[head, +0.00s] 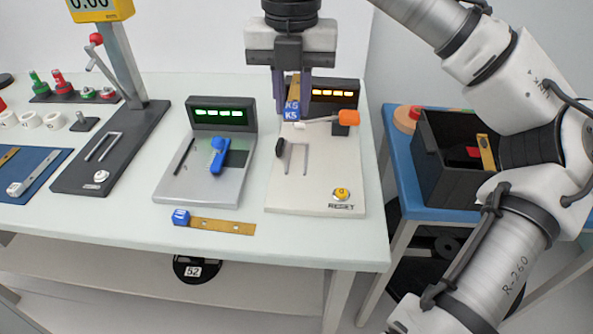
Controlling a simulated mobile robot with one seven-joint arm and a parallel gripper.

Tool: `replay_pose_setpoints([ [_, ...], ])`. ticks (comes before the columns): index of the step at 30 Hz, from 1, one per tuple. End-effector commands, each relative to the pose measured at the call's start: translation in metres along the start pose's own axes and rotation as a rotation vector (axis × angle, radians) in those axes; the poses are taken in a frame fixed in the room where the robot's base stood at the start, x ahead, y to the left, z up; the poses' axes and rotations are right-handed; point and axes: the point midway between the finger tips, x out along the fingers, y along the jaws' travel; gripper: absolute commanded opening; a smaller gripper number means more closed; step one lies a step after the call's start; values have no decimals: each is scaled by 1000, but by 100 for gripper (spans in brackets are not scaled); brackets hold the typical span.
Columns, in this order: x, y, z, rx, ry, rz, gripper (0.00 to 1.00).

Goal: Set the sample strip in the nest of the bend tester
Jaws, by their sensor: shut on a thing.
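My gripper (291,108) points down at the back of the right-hand white device, shut on a brass strip (294,87) with a blue end block (292,112) marked K5. The strip is mostly hidden by the fingers. The white device (318,190), which may be the bend tester, has a lit amber display (331,93), a lever with an orange knob (348,118), a slot, a small black knob (279,148) and a yellow RESET button (341,194). I cannot tell whether the strip touches the device. Its nest is not clearly visible.
A second brass strip with a blue block (181,217) lies at the table's front. A grey device with a green display (224,114) and blue handle (219,155) stands left, then a dark stand (130,140) with a yellow gauge. A black bin (445,185) sits on the blue side table.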

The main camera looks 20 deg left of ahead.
Motion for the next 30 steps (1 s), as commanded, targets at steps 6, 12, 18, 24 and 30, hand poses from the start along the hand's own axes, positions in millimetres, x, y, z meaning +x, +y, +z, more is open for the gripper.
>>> replay_pose_setpoints([
  [6, 63, 0, -1, 0, 3, -1, 0],
  [12, 107, -1, 0, 2, 2, -2, 0],
  [18, 124, 0, 0, 1, 0, -1, 0],
  [24, 154, 0, 0, 1, 1, -2, 0],
  [30, 165, 0, 0, 0, 0, 0, 0],
])
